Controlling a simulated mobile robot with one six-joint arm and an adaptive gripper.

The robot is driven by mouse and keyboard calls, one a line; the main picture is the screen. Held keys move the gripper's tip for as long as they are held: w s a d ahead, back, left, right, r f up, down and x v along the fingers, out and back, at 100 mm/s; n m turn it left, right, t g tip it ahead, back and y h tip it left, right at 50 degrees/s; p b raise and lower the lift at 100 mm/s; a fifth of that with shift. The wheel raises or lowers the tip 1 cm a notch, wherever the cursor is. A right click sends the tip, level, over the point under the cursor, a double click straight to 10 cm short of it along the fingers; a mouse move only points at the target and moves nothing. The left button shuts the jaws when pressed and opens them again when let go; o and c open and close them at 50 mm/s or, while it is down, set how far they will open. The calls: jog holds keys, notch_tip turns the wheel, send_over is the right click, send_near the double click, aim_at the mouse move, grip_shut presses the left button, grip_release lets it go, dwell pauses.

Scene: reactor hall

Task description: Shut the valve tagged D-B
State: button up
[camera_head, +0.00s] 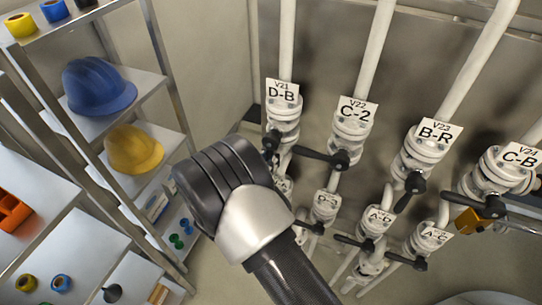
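The valve tagged D-B (284,122) is a pale flanged valve on a white vertical pipe, near the top middle. Its white tag (283,92) reads V21 D-B. Its black handle (271,143) shows just below the body and appears to point downward, along the pipe; its lower end is unclear, close to my arm. My arm, a black ribbed joint with a silver collar and dark tube, fills the lower middle, left of and below this valve. My gripper does not show, and whether anything touches the handle cannot be seen.
Valves C-2 (351,130), B-R (424,155) and C-B (489,178) stand to the right, with more tagged valves below. The C-2 lever (318,155) reaches left toward D-B. A metal shelf with a blue helmet (97,86) and yellow helmet (133,150) stands left.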

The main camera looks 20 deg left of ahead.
grip_shut()
jog(key=shift+a+f, duration=0.1)
dwell(0.3)
jog(key=shift+a+m+b, duration=0.2)
jog(key=shift+m+b, duration=0.3)
jog(key=shift+b, duration=0.3)
jog(key=a+r+m+g+y+b, duration=0.1)
jog(key=a+r+m+y+b, duration=0.2)
jog(key=m+b, duration=1.1)
notch_tip(320, 180, up, 4)
jog(key=a+b, duration=0.2)
jog(key=b, duration=0.9)
jog(key=shift+w+a+f+m+g+y, duration=0.2)
jog(key=shift+w+a+m+g+y, duration=0.1)
jog(key=shift+a+m+y, duration=0.1)
